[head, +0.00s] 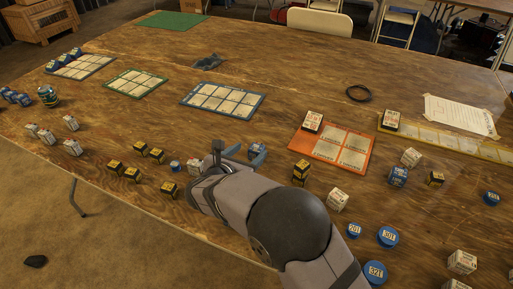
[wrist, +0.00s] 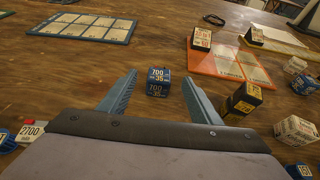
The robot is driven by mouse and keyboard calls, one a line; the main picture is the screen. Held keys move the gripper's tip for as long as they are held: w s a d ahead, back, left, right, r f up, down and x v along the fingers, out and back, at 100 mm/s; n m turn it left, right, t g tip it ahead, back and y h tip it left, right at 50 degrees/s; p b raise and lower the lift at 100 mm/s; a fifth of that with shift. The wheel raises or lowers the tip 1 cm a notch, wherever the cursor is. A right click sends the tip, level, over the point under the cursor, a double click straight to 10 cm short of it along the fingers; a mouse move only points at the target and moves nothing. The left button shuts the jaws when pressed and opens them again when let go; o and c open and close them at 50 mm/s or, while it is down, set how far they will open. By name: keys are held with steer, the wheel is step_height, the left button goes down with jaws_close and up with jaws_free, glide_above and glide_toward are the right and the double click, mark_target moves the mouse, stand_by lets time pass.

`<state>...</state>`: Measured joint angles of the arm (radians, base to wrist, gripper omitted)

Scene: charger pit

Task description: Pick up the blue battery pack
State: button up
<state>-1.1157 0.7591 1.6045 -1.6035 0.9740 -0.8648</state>
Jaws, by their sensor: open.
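A blue battery pack (wrist: 158,88) with a "700 35" label stands upright on the wooden table, between the tips of my open fingers in the wrist view. My gripper (wrist: 160,76) is open, with one blue finger to each side of the pack and a visible gap on both sides. In the head view my gripper (head: 238,151) is low over the middle of the table; there the pack cannot be told apart from the blue fingers. Another blue pack (head: 398,177) stands to the right, and several more (head: 17,97) stand at the far left.
A yellow-black pack (wrist: 243,101) stands close to the right finger. An orange mat (head: 331,147) lies right of my gripper, a blue-edged mat (head: 262,106) behind it. Several yellow-black packs (head: 149,153) stand to the left. Round blue pieces (head: 388,236) lie at the front right.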

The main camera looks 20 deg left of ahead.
mark_target(256, 148)
steer(key=shift+s+f+p+x, duration=0.1)
steer(key=shift+f+x, duration=0.05)
steer(key=shift+x, duration=1.1)
steer(key=shift+s+f+p+x, duration=0.1)
steer(key=shift+f+p+x, duration=0.1)
steer(key=shift+x, duration=1)
steer(key=shift+f+p+x, duration=0.1)
steer(key=shift+f+x, duration=0.05)
steer(key=shift+x, duration=1.1)
steer(key=shift+s, duration=0.1)
steer(key=c, duration=1.3)
steer(key=shift+r, duration=0.2)
step_height(256, 148, up, 10)
steer(key=shift+f, duration=0.1)
